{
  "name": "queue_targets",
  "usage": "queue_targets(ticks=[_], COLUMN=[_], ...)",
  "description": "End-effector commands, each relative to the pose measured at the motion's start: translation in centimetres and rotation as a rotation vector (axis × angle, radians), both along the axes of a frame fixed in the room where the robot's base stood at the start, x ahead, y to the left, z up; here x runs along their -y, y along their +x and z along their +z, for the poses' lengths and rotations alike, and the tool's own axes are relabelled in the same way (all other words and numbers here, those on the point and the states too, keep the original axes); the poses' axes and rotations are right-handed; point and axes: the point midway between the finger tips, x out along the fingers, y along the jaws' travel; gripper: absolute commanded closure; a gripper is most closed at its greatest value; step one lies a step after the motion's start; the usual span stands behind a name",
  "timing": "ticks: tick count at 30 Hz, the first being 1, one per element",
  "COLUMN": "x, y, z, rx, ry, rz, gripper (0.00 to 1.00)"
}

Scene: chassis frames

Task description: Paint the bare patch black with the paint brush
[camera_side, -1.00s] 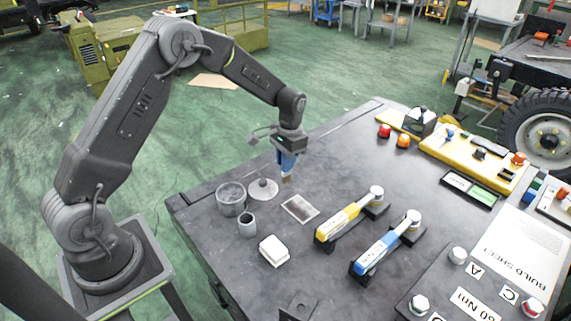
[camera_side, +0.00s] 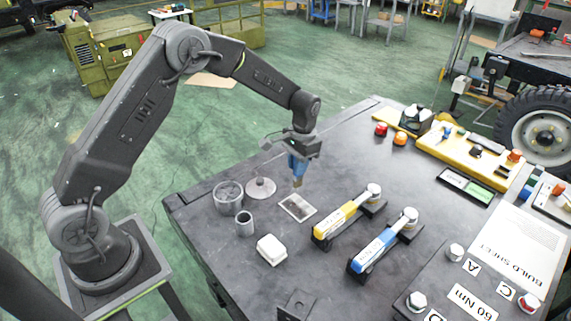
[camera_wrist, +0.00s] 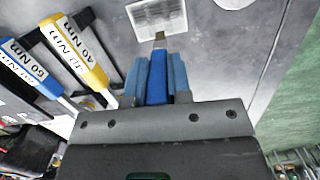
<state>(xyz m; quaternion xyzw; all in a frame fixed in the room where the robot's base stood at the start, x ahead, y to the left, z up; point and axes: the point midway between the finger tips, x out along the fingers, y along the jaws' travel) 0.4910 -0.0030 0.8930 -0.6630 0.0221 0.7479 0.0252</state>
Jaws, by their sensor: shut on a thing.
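My gripper (camera_side: 299,166) is shut on the paint brush (camera_side: 297,184), which points down with its tip just above the far side of the bare patch (camera_side: 297,208). The patch is a small rectangle with a pale edge and a mottled grey middle, on the dark worktop. In the wrist view the brush's blue handle (camera_wrist: 157,88) sits between my two lighter blue fingers, and its tip lies near the edge of the pale patch (camera_wrist: 160,14). I cannot tell whether the bristles touch the surface.
An open grey can (camera_side: 229,198), a round lid (camera_side: 261,187) and a small grey cup (camera_side: 245,223) stand left of the patch. A white block (camera_side: 271,250) lies in front. Yellow (camera_side: 336,223) and blue (camera_side: 377,251) torque wrenches lie to the right. Worktop behind is clear.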

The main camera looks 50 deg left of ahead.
Motion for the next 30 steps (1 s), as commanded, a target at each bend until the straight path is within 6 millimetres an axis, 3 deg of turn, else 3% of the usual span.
queue_targets(ticks=[3, 8, 14, 30], x=[3.3, 5.6, 5.8, 5.8], y=[0.8, 1.2, 1.3, 1.3], z=[0.0, -0.1, -1.0, -5.8], rx=[0.0, -0.002, -0.002, -0.002], ry=[0.0, -0.001, -0.001, -0.001], rz=[-0.006, -0.001, 0.001, 0.001], gripper=[1.0, 1.0, 1.0, 1.0])
